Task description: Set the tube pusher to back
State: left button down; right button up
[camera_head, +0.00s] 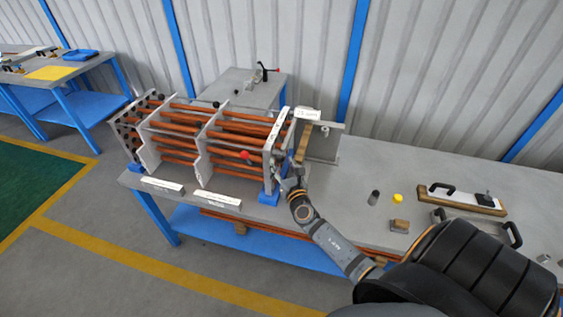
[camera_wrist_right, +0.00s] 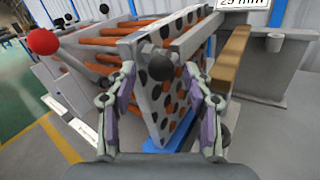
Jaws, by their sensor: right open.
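The flanged shell's tube bundle (camera_head: 215,135) lies on the bench, with orange-brown tubes running through pale plates. It ends at the right in a perforated end plate (camera_wrist_right: 165,100), which faces me in the right wrist view. A grey bar with a dark rounded knob (camera_wrist_right: 158,62) reaches across the front of this plate; I cannot tell for sure whether it is the tube pusher. My right gripper (camera_head: 284,180) is at the plate's near right corner. In the wrist view its open fingers (camera_wrist_right: 160,84) stand either side of the knob, with no visible grip. My left gripper is not seen.
A red ball knob (camera_head: 244,154) stands left of my right gripper. A wooden block (camera_head: 303,142) and a white label (camera_head: 307,114) are just right of the plate. A yellow cylinder (camera_head: 397,198) and a handled board (camera_head: 462,198) lie on the right bench.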

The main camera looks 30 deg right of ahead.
jog(key=shift+w+d, duration=0.2)
jog(key=shift+w, duration=0.15)
grip_shut()
